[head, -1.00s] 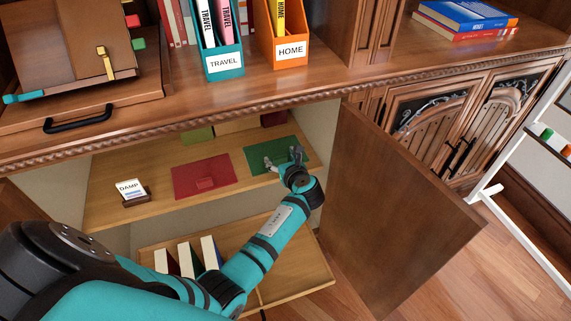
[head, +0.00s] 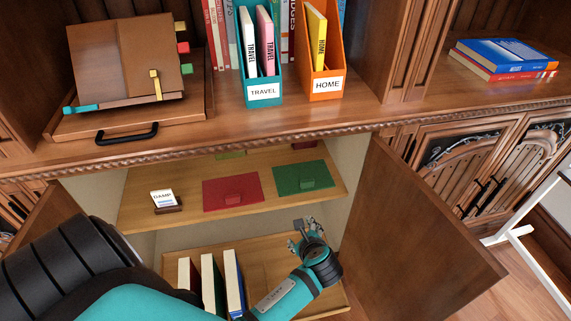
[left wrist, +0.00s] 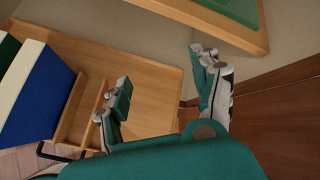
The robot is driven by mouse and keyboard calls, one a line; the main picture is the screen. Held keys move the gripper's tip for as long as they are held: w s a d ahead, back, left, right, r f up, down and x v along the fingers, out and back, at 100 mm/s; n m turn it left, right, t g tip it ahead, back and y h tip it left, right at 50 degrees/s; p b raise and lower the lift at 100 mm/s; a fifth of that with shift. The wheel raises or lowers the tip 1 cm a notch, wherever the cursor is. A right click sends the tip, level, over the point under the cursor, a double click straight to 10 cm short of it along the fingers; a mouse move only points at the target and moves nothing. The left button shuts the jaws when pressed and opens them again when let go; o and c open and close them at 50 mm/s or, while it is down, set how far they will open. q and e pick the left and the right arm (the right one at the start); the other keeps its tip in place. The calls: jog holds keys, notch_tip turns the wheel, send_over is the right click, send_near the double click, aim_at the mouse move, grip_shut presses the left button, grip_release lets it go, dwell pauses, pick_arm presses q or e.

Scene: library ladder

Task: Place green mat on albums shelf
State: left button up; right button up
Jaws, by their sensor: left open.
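My left gripper (head: 304,228) is open and empty, below and in front of the upper shelf, apart from the mat. In the left wrist view its fingers (left wrist: 160,85) are spread above the lower shelf (left wrist: 150,72). My right gripper is not in view.
Several upright albums (head: 210,283) stand on the left of the lower shelf; its right part is bare. A DAMP sign (head: 165,201) stands on the upper shelf. The open cabinet door (head: 415,240) stands close to the right of my left arm.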

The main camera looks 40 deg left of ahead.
pick_arm(q)
jog(key=s+d+f+n+g+h, duration=0.1)
jog(key=s+d+f+n+h, duration=0.1)
jog(key=s+n, duration=0.3)
jog(key=s+d+f+n+g+h, duration=0.1)
jog(key=s+f+n+h, duration=0.1)
jog(key=s+n, duration=0.4)
jog(key=s+d+f+n+g+h, duration=0.1)
jog(key=s+d+f+n+h, duration=0.1)
jog(key=s+n, duration=0.4)
jog(key=shift+s+d+f+g+h, duration=0.3)
jog(key=shift+s+d+f+h, duration=0.1)
jog(key=shift+s+h, duration=0.45)
